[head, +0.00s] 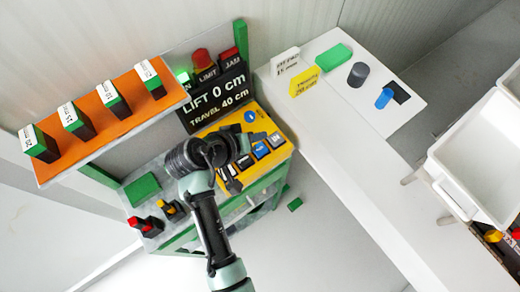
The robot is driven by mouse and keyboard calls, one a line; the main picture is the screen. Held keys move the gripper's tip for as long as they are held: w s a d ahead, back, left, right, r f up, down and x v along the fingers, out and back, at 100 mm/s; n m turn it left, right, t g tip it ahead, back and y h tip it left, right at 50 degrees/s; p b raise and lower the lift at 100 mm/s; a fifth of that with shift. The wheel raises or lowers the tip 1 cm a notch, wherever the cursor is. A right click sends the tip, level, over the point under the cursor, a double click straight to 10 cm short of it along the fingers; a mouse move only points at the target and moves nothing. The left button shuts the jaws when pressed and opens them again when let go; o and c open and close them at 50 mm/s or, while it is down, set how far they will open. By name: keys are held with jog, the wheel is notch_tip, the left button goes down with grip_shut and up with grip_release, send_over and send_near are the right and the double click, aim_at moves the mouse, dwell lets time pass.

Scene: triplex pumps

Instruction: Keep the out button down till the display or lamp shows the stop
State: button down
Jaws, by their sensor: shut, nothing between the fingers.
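The yellow control panel (284,153) sits on the green-framed stand. It carries a blue round knob (250,116) and a row of dark and blue buttons (262,149). Their labels are too small to read, so I cannot tell which is the out button. The black display (213,97) reads "LIFT 0 cm" and "TRAVEL 40 cm". Above it, a green lamp (184,77) glows at the left; a red dome (201,56) stands by the "LIMIT" label, with "JAM" to its right. My gripper (233,186) is shut and empty at the panel's left front edge; contact with a button cannot be told.
An orange shelf (95,108) with several green-topped blocks stands at the left. A green pad (142,189) and red and yellow-topped parts are left of my arm. A white counter (330,120) and white bin (480,160) are at the right.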

aim_at(258, 152)
jog(key=shift+f+b, duration=1.6)
jog(key=shift+f, duration=1)
jog(key=shift+f, duration=0.45)
